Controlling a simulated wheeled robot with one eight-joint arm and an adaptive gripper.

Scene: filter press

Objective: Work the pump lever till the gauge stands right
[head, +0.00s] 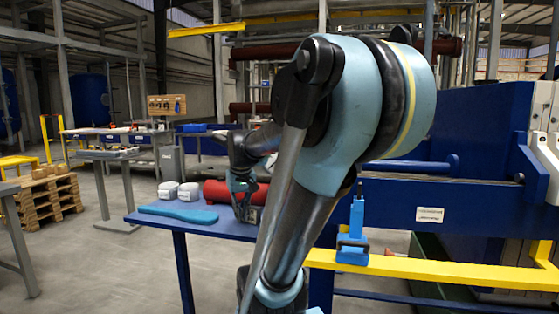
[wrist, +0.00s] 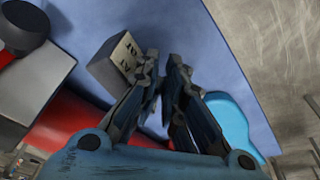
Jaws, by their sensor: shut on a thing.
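My gripper (head: 243,212) is low over the blue bench at the left of the head view. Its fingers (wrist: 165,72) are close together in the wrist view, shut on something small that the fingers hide. A grey block with a pale lettered face (wrist: 118,66) is right beside the fingertips; I cannot tell whether they touch it. A blue upright device (head: 354,240) stands on the yellow beam, right of my arm and apart from my gripper. I cannot tell whether it is the pump or its lever. No gauge can be made out.
The blue bench (head: 146,220) holds a light blue flat tool (head: 180,213), a red cylinder (head: 216,190) and two white containers (head: 168,190). The yellow beam (head: 440,269) runs along the blue press (head: 490,120) at right. Open floor lies left of the bench.

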